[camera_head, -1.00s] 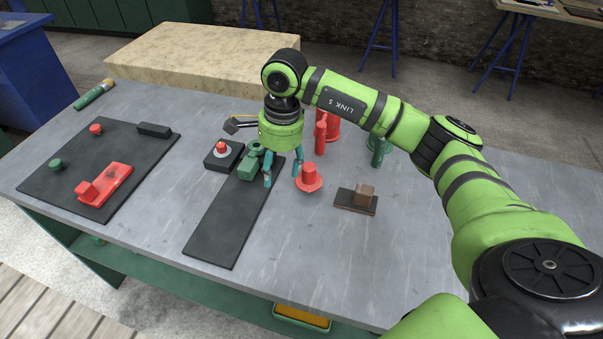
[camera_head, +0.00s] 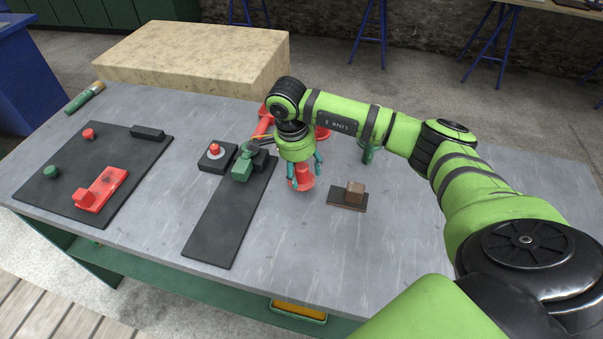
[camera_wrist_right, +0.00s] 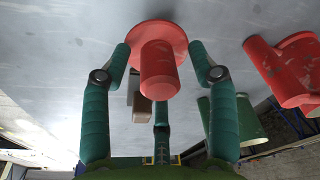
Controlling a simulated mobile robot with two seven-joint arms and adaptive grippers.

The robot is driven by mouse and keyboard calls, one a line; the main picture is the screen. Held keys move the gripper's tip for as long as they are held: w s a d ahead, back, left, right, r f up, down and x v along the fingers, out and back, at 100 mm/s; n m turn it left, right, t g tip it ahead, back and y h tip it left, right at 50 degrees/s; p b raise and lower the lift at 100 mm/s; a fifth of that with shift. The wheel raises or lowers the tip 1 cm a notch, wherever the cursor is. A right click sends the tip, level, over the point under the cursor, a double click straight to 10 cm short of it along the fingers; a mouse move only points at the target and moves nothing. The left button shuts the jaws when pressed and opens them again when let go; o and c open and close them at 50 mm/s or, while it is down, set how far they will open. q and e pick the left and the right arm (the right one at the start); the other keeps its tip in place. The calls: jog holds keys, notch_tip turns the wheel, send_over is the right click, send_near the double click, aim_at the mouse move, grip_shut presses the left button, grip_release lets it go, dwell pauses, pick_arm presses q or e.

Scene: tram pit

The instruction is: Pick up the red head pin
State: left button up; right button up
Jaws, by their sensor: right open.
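A red pin (camera_head: 302,183) with a round flange and a narrower stem stands on the grey table, right of the long black plate. In the right wrist view the pin (camera_wrist_right: 158,68) lies between the teal fingers, its flange at the top of the picture. My right gripper (camera_head: 306,172) is open and points down over the pin, partly hiding it. The fingers show apart on either side of the stem; I cannot tell whether any touches it. My left gripper is not in view.
A brown block on a dark base (camera_head: 347,195) stands close to the right of the pin. A green part (camera_head: 368,152) and larger red parts (camera_head: 322,132) stand behind. A green clamp-like piece (camera_head: 242,168) sits on the long black plate (camera_head: 222,225). The table's front right is clear.

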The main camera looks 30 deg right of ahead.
grip_shut()
jog(key=shift+r, duration=0.1)
